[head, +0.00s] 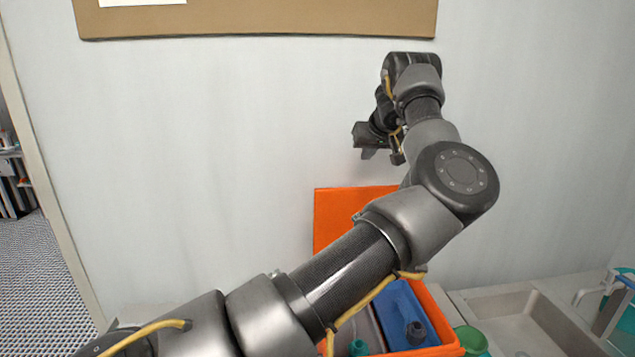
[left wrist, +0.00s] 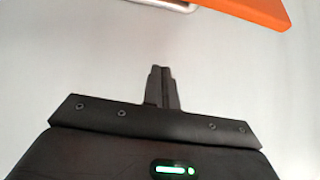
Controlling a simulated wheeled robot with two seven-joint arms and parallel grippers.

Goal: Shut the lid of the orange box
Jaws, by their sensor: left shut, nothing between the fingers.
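The orange box (head: 443,318) stands low in the head view, largely hidden behind my left arm. Its lid (head: 338,212) is raised upright at the back, against or close to the white wall; my arm covers its right part. My left gripper (head: 368,154) is above the lid's top edge, apart from it in the picture, shut and empty. In the left wrist view the fingers (left wrist: 162,88) are together, and an orange edge, likely of the lid (left wrist: 255,10), shows at the top right. My right gripper is not in view.
Inside the box are a blue item (head: 400,305), a dark-necked vessel (head: 416,332) and a teal cap (head: 358,347). A green container (head: 470,341) stands just right of the box. A sink (head: 540,320) lies further right. A brown board (head: 260,22) hangs on the wall above.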

